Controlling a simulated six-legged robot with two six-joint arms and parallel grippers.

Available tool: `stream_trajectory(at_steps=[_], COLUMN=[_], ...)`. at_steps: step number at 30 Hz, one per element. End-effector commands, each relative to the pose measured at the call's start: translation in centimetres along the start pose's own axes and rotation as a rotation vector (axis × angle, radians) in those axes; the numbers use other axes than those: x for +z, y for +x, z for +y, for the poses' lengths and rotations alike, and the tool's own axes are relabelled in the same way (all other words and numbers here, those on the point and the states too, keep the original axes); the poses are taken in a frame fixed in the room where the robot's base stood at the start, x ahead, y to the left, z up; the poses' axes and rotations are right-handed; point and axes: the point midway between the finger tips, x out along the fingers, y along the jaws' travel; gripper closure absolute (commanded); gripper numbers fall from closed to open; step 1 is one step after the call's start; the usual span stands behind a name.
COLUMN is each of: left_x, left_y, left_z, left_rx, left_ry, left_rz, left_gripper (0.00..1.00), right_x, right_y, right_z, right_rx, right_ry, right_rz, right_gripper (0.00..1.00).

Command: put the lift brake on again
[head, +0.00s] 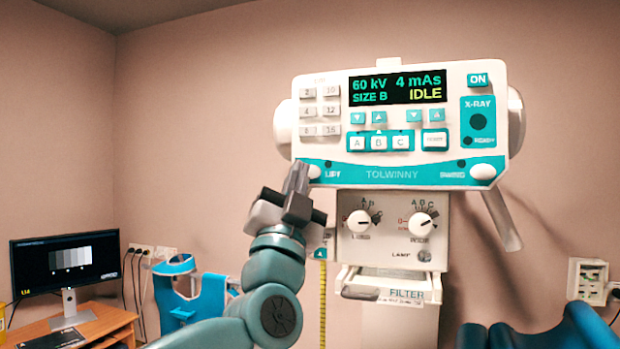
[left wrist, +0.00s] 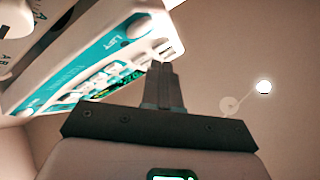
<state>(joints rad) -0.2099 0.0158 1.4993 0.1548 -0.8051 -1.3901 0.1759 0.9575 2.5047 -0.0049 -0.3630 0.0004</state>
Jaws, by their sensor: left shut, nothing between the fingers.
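The white X-ray unit's control panel (head: 400,125) fills the upper right of the head view. Its teal lower strip carries a white oval knob (head: 313,172) at the left end, next to the label LIFT, and a matching knob (head: 483,172) at the right end. My left gripper (head: 297,175) is shut and empty, pointing up just left of the LIFT knob; I cannot tell if it touches. In the left wrist view the closed fingers (left wrist: 160,80) stand just beside the panel's edge, near the LIFT label and its white knob (left wrist: 138,27). My right gripper is out of view.
Below the panel is a box with two dials (head: 388,228) and a filter tray (head: 392,290). A yellow tape (head: 323,300) hangs beside it. A monitor (head: 66,268) stands on a wooden desk at the left. A dark blue padded shape (head: 580,328) is at the lower right.

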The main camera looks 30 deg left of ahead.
Motion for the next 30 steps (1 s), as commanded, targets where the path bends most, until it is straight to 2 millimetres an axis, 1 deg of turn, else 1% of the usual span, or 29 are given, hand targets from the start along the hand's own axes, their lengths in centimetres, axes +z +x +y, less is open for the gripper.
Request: stream_trajectory(at_steps=[1,3,9,30], left_x=[-0.2,-0.6,-1.3,-1.4], left_y=[-0.6,-1.0,-1.9,-1.9], left_z=[-0.2,-0.6,-1.3,-1.4], left_rx=[0.000,-0.001,-0.001,0.000], left_ry=[-0.002,-0.003,-0.001,0.000], left_rz=[0.002,0.002,0.001,0.000], left_gripper=[1.00,1.00,1.00,1.00], right_x=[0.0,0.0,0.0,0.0], right_y=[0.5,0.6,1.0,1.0], right_z=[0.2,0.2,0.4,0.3], right_rx=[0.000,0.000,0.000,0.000], right_ry=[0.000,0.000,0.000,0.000], right_rz=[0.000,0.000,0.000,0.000], right_gripper=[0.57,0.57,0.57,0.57])
